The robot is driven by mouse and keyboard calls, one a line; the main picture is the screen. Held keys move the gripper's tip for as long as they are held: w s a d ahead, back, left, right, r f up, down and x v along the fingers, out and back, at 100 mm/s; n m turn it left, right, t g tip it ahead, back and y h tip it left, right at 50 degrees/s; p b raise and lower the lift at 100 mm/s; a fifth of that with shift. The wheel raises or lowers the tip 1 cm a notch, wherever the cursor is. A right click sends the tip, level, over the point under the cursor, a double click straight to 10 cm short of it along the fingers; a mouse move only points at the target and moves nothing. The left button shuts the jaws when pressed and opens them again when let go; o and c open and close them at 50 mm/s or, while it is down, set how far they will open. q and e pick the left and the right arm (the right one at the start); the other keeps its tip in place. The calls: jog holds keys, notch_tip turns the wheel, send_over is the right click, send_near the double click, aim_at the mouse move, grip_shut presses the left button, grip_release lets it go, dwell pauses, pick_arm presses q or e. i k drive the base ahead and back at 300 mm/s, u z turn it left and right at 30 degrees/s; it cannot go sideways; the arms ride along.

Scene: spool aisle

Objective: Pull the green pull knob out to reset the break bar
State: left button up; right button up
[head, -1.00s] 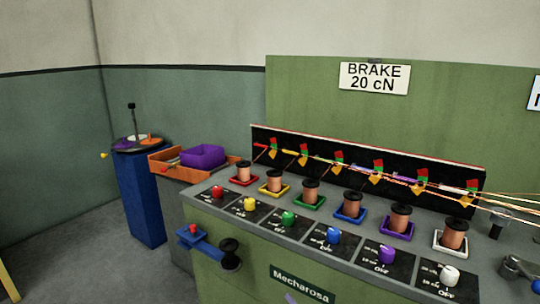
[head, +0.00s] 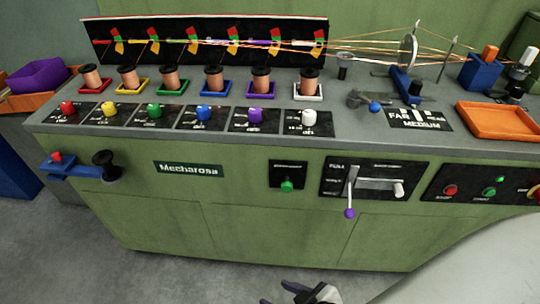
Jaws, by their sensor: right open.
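A green pull knob (head: 287,186) sits low on a small black plate (head: 288,170) on the front face of the green machine. The plate's label is too small to read. My right gripper (head: 296,293) shows at the bottom edge, open, below and apart from the knob, partly cut off by the frame. I cannot tell which part is the break bar. My left gripper is not in view.
Right of the knob is a plate with a purple-tipped lever (head: 350,200) and a grey handle (head: 380,186). A reel bracket (head: 85,168) juts out at the left. Spools (head: 212,80) line the top. The floor in front is clear.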

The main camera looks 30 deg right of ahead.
aim_at(286, 187)
jog(key=u, duration=1.25)
jog(key=k, duration=1.3)
jog(key=z, duration=2.25)
jog(key=i, duration=0.5)
